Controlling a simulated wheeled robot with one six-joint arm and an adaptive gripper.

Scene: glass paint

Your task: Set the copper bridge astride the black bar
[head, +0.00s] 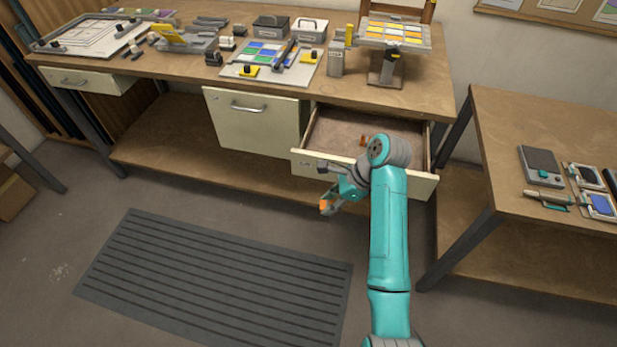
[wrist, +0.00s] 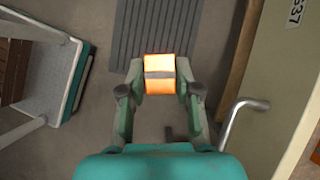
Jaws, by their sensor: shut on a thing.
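My gripper (head: 338,196) is shut on an orange, copper-coloured piece (head: 326,207), which I take for the copper bridge. It hangs in the air before the open drawer, above the floor. In the wrist view the piece (wrist: 160,65) sits between both fingers (wrist: 160,88) and has a grey band across its middle. Its underside shape is not clear. A dark bar (head: 286,54) lies slanted on the board with coloured tiles (head: 240,72) on the workbench; it may be the black bar. My gripper is well below and to the right of it.
The open drawer (head: 335,135) holds a small orange-brown thing (head: 363,141). The workbench (head: 180,80) carries a tile stand (head: 395,35), boxes and trays. A side table (head: 550,120) stands at right. A ribbed mat (head: 215,285) lies on the clear floor.

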